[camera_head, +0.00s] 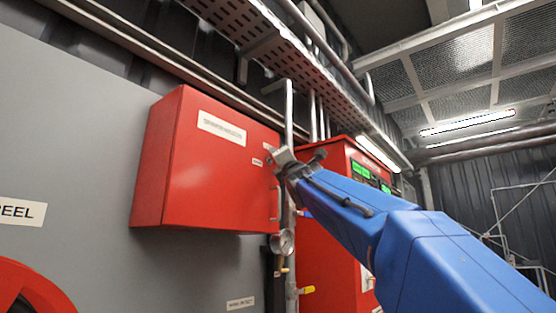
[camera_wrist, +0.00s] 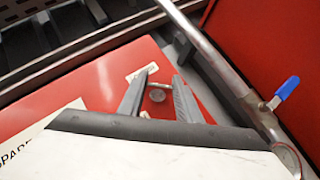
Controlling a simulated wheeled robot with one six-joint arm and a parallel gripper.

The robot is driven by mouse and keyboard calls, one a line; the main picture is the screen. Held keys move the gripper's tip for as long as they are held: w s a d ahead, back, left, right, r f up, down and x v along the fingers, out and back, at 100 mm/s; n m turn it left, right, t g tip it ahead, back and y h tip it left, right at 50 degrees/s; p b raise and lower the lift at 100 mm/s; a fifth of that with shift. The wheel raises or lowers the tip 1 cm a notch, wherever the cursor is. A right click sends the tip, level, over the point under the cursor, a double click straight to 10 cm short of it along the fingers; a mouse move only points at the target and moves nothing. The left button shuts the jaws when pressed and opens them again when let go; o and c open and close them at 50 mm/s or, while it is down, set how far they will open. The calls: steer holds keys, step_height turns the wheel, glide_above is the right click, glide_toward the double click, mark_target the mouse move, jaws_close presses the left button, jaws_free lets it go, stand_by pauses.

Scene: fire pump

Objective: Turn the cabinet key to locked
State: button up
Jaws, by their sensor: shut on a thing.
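The red cabinet (camera_head: 215,165) hangs on the grey wall in the head view, its door shut. Its front also shows in the wrist view (camera_wrist: 95,85). My gripper (camera_head: 275,158) is at the upper right part of the cabinet front, near the door edge. In the wrist view my gripper (camera_wrist: 160,78) has its two fingers on either side of the small key (camera_wrist: 159,85), shut on it. A round silver lock face (camera_wrist: 157,96) shows just below the key. The key's exact angle is hard to tell, and the gripper hides it in the head view.
A vertical metal pipe (camera_head: 288,112) runs right beside the cabinet, with a pressure gauge (camera_head: 282,242) below. A blue valve handle (camera_wrist: 286,88) sticks out at right in the wrist view. A taller red panel (camera_head: 335,160) stands behind my arm. A cable tray (camera_head: 260,35) passes overhead.

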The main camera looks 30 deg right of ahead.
steer(key=shift+m+g+h, duration=0.7)
steer(key=shift+m+g, duration=0.1)
steer(key=shift+m, duration=0.5)
steer(key=shift+m+g+h, duration=0.6)
steer(key=shift+m, duration=0.5)
steer(key=shift+r+m+g, duration=0.1)
steer(key=shift+m+g, duration=0.5)
steer(key=m+g, duration=0.3)
steer(key=m, duration=0.1)
steer(key=shift+g, duration=0.3)
steer(key=o, duration=1)
steer(key=shift+o, duration=0.2)
steer(key=shift+s, duration=0.1)
steer(key=v, duration=1.7)
steer(key=shift+s, duration=0.25)
